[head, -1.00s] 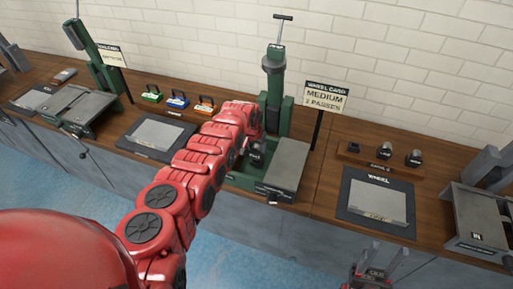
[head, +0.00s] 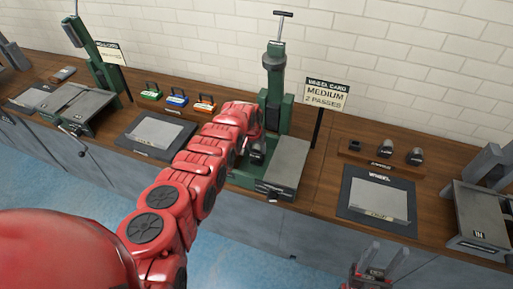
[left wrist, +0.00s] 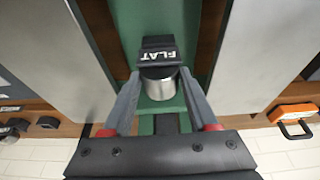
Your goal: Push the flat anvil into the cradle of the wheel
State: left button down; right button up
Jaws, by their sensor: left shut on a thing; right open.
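My left gripper (left wrist: 157,105) is shut on the flat anvil (left wrist: 160,83), a metal cylinder with a black block marked FLAT. In the head view the anvil (head: 257,152) is a small dark shape at the end of my left arm, low in front of the green wheel (head: 275,95) machine. The anvil is over the machine's green base in the left wrist view; whether it touches the cradle cannot be told, and the cradle is largely hidden by my arm and the anvil. My right gripper (head: 380,255) is open and empty at the bench's front edge.
A grey plate (head: 288,160) stands right beside the wheel, near a card (head: 326,95) reading MEDIUM, 2 PASSES. A wooden rack (head: 383,160) with small dark pieces and a mat (head: 377,200) marked WHEEL are further right. Colored handled blocks (head: 177,99) stand at the left.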

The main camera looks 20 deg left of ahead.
pick_arm(q)
jog(key=shift+f+b, duration=0.85)
jog(key=shift+f, duration=0.05)
jog(key=shift+c, duration=0.5)
grip_release()
jog(key=p+v, duration=0.3)
jog(key=shift+a+r, duration=0.15)
jog(key=shift+r, duration=0.05)
jog(key=shift+s+r, duration=0.2)
jog(key=shift+r, duration=0.05)
jog(key=b+v, duration=0.3)
jog(key=v, duration=1)
jog(key=shift+r+b, duration=0.3)
jog(key=shift+b, duration=0.05)
